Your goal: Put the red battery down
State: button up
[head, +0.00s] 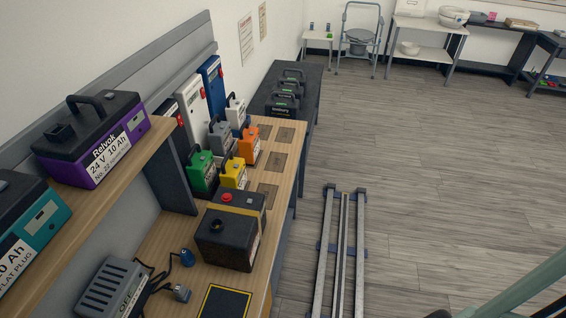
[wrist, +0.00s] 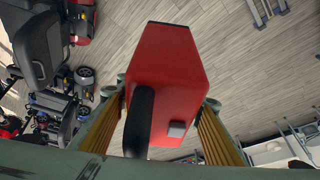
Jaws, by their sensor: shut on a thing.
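The red battery (wrist: 168,75) fills the middle of the wrist view, with a black handle and a small grey block on its near face. My gripper (wrist: 165,125) is shut on it, with a yellow-padded finger on each side. Neither the red battery nor my gripper shows in the head view. There, a wooden bench (head: 185,235) carries green (head: 202,172), yellow (head: 233,174), orange (head: 249,147), grey (head: 220,138) and white (head: 236,113) batteries. Bare dark squares (head: 277,161) line its right edge.
A black box (head: 227,238), a grey charger (head: 112,287) and a yellow-edged black pad (head: 225,302) are on the near bench. A purple battery (head: 92,138) stands on the upper shelf. Floor rails (head: 343,250) run beside the bench. Scooters (wrist: 45,65) show left in the wrist view.

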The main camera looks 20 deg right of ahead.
jog(key=shift+w, duration=0.15)
